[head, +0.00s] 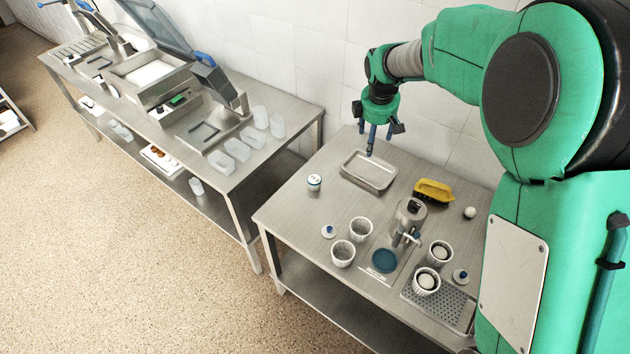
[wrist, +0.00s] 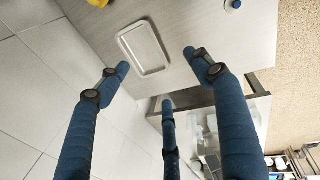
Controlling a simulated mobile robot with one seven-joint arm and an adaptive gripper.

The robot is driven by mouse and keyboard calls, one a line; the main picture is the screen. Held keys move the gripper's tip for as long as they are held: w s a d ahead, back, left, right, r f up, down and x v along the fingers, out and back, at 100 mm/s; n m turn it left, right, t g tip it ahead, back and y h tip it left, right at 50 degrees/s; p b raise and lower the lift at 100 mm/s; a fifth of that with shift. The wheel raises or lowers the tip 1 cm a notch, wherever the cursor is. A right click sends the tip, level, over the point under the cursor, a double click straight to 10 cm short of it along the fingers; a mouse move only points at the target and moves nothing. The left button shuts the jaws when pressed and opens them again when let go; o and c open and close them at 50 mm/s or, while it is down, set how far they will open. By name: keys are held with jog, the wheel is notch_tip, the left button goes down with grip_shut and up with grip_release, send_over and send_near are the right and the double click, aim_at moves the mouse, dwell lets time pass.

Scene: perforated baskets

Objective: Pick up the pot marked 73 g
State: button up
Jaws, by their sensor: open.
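A small white pot (head: 314,182) with a marked side stands alone near the left edge of the near bench, left of a metal tray. Its mark is too small to read, so I cannot tell whether it says 73 g. My gripper (head: 375,141) is above the back of the bench, near the tray. In the wrist view its three dark blue fingers (wrist: 158,76) are spread apart, open and empty.
The shallow metal tray (head: 369,171) lies below my gripper. A tiled wall is behind. A second bench (head: 270,150) is at left.

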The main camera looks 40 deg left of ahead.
jog(key=s+a+f+n+p, duration=0.1)
jog(key=s+a+f+n, duration=0.15)
jog(key=a+f, duration=0.65)
jog(key=n+p, duration=0.2)
jog(key=n, duration=0.2)
send_over(314, 180)
jog(key=s, duration=0.2)
jog(key=s+d+x, duration=0.1)
jog(key=s+x, duration=0.1)
jog(key=x, duration=0.6)
jog(key=shift+w+f, duration=0.35)
jog(key=shift+w, duration=0.05)
jog(key=shift+f, duration=0.1)
jog(key=x, duration=0.8)
jog(key=shift+s+d+f, duration=0.1)
jog(key=shift+f, duration=0.1)
jog(key=shift+f, duration=0.15)
jog(key=shift+s+p+x, duration=0.15)
jog(key=shift+p+x, duration=0.1)
jog(key=shift+x, duration=0.95)
jog(key=shift+s+p+x, duration=0.1)
jog(key=shift+p+x, duration=0.15)
jog(key=shift+x, duration=1)
